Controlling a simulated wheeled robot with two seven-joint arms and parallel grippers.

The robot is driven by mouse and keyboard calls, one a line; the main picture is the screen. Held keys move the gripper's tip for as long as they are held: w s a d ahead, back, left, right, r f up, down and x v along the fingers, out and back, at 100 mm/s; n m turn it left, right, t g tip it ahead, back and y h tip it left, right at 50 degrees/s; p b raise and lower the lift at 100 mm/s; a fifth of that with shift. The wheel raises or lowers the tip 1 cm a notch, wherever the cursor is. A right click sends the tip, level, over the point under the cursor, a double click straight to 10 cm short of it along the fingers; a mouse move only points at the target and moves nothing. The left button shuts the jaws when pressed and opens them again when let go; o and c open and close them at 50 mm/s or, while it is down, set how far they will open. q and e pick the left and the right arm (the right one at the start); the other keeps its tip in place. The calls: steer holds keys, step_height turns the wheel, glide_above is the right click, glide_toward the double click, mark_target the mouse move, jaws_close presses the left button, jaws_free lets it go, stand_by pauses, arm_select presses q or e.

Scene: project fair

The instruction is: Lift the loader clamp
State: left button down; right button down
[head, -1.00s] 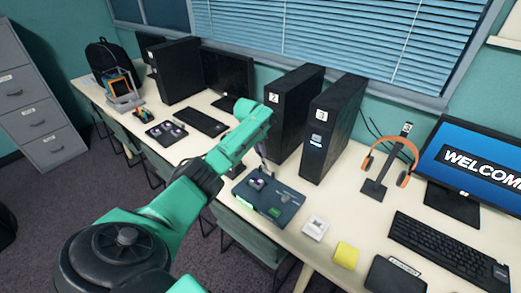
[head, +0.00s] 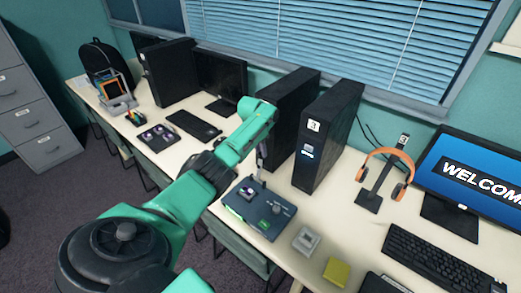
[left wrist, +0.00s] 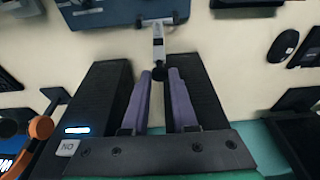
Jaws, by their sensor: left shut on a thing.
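The loader clamp shows in the head view as a thin grey upright lever (head: 260,167) on a dark blue box (head: 240,211) at the front edge of the desk. My left gripper (head: 263,146) is above the box, shut on the lever's upper end. In the left wrist view the two purple fingers (left wrist: 164,90) reach toward the metal lever (left wrist: 158,42), with its dark knob (left wrist: 160,73) between them. Part of the box (left wrist: 110,12) shows at the top there. The exact finger contact is hard to see. My right gripper is not in view.
Two black computer towers (head: 330,135) (head: 285,100) stand close behind the box. A pale square block (head: 306,241) and a yellow block (head: 336,271) lie to its right. A headphone stand (head: 372,190), keyboard (head: 430,262) and monitor (head: 478,165) are farther right.

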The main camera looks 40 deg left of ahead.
arm_select(q)
steer(key=shift+w+r, duration=0.3)
steer(key=shift+w, duration=0.05)
steer(key=c, duration=1)
jaws_free()
steer(key=o, duration=0.3)
steer(key=shift+w, duration=0.1)
steer(key=shift+w+f, duration=0.1)
steer(key=shift+f, duration=0.15)
steer(key=shift+r, duration=0.15)
steer(key=b+v, duration=0.1)
steer(key=v, duration=1.3)
steer(key=shift+s, duration=0.25)
steer(key=shift+r, duration=0.1)
